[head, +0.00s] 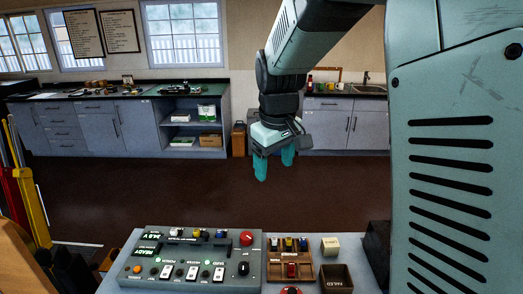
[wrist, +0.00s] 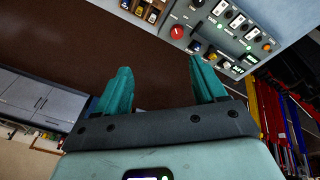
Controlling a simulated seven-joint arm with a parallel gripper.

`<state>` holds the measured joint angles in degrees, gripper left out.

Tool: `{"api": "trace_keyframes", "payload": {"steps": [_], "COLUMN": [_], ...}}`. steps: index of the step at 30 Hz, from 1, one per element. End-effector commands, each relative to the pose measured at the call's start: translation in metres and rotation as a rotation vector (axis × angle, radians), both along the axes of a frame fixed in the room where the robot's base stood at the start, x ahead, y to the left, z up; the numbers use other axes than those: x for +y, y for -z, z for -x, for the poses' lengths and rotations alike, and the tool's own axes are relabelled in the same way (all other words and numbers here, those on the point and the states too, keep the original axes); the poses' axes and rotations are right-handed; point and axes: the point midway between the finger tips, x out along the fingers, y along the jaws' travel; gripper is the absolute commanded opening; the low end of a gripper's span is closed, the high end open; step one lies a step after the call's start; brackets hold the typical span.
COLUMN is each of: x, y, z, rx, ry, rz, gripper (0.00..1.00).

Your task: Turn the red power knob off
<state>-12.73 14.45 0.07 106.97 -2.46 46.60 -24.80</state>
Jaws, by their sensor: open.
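The red knob (head: 246,238) sits at the far right corner of a grey control panel (head: 205,240) on the table in front. It also shows in the wrist view (wrist: 177,32), near the panel's edge, as a round red cap. My gripper (head: 274,166) hangs above the floor beyond the panel, well apart from the knob. Its two teal fingers are spread and empty, and they also show in the wrist view (wrist: 160,68).
The panel also has a black knob (head: 243,268), white switches and several small levers. A wooden tray (head: 290,257) with small parts, a dark box (head: 336,279) and a beige block (head: 330,246) stand to its right. The air above the panel is clear.

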Motion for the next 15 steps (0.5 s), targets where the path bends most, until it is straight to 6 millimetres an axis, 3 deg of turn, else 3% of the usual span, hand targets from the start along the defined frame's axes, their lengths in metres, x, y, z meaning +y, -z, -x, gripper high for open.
{"api": "trace_keyframes", "payload": {"steps": [1,3,9,12,15], "x": [0.012,0.027,0.063,0.074,0.080], "y": [0.025,0.055,0.143,0.174,0.193], "z": [-0.016,-0.035,-0.070,-0.076,-0.079], "rx": [0.029,0.058,0.126,0.148,0.160], "ry": [-0.048,-0.114,-0.283,-0.338,-0.370], "rz": [0.014,0.032,0.071,0.083,0.089], "gripper": [0.70,0.70,0.70,0.70,0.70]}}
